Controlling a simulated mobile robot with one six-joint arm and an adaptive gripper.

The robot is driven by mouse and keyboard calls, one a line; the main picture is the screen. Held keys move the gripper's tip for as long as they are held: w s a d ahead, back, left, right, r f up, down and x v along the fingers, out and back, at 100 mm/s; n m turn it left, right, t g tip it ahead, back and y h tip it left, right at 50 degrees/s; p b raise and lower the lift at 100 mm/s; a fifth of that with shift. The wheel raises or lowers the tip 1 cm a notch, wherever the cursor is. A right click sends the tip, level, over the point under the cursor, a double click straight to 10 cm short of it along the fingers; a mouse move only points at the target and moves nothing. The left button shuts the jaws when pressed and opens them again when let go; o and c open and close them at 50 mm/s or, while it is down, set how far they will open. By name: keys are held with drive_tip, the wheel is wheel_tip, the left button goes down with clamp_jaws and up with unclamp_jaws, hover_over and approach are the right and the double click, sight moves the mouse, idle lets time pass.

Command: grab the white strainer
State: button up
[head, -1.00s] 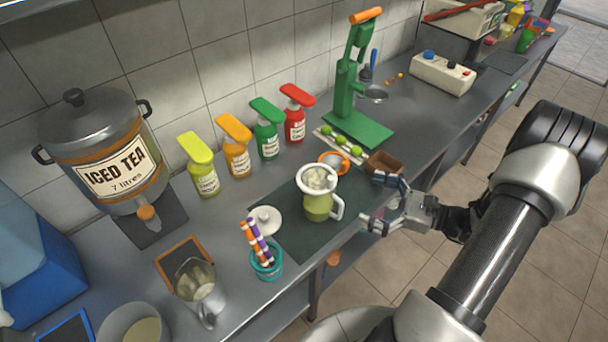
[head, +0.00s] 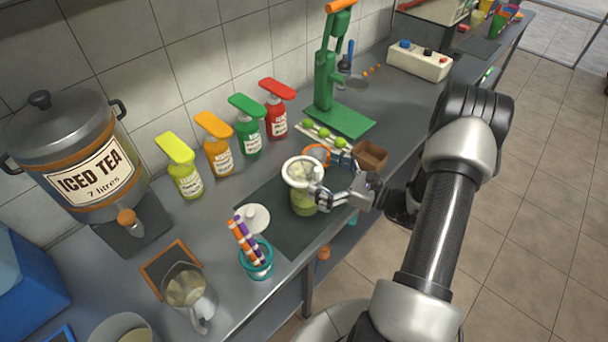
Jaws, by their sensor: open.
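The white strainer (head: 301,170) sits on top of a green-tinted jug (head: 303,203) on the dark mat. Its white rim faces up, and pale contents show inside it. My gripper (head: 324,178) is open at the right side of the strainer and jug, with its fingers pointing left. One finger overlaps the jug's right side and hides its handle. I cannot tell whether the fingers touch the jug or the strainer.
An orange-rimmed strainer (head: 317,153) and a brown box (head: 370,154) stand close behind my gripper. A white lid (head: 256,218) and a teal cup of striped straws (head: 256,262) are left of the jug. The dark mat (head: 290,240) is clear in front.

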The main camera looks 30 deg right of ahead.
sight(305, 172)
drive_tip(key=b+x, duration=0.1)
drive_tip(key=x, duration=0.4)
drive_tip(key=shift+a+r, duration=0.1)
drive_tip(key=shift+a, duration=0.05)
drive_tip(key=c, duration=0.7)
drive_tip(key=shift+r, duration=0.1)
